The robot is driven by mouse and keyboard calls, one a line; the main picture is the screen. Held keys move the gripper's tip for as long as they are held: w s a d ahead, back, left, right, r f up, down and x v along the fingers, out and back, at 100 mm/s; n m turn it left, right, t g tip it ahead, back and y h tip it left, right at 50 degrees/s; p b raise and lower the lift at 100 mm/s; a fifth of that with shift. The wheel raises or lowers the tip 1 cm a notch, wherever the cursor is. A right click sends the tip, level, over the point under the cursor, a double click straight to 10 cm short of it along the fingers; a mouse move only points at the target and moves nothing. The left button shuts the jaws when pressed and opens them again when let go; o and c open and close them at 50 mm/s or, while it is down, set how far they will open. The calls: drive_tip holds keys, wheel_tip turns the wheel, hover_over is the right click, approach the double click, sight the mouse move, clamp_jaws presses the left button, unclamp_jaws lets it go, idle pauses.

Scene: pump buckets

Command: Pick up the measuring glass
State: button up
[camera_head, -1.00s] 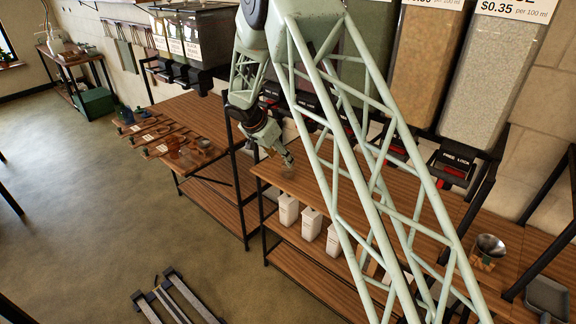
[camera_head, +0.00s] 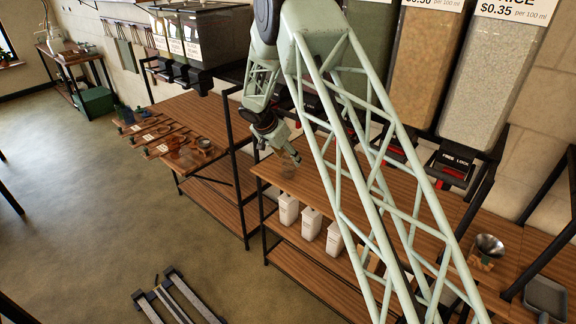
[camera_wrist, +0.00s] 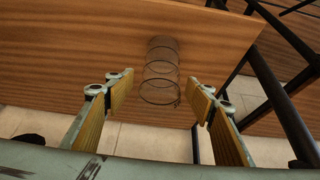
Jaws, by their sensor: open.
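The measuring glass (camera_wrist: 160,70) is a clear, nearly invisible cylinder with dark rings, on the wooden shelf top. In the wrist view it stands ahead of my gripper (camera_wrist: 160,98), roughly midway between the two open fingers with their yellowish pads. The fingers appear apart from it, and nothing is held. In the head view the glass (camera_head: 287,167) shows faintly near the left end of the shelf top, close by my gripper (camera_head: 293,158). The exact gap between fingers and glass is hard to tell.
The wooden shelf top (camera_head: 325,190) has a black metal frame; dark posts (camera_wrist: 275,85) rise at its right in the wrist view. White containers (camera_head: 310,224) stand on the lower shelf. Grain dispensers (camera_head: 420,65) line the wall behind. A metal funnel (camera_head: 488,246) is at far right.

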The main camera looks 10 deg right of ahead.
idle(0.4)
drive_tip(key=c, duration=1.1)
drive_tip(key=shift+o, duration=0.2)
drive_tip(key=shift+r, duration=0.15)
drive_tip(key=shift+r, duration=0.15)
drive_tip(key=s+a+b, duration=0.2)
drive_tip(key=s+a, duration=1)
drive_tip(key=a, duration=0.1)
drive_tip(key=shift+a, duration=0.3)
drive_tip(key=shift+d+r, duration=0.1)
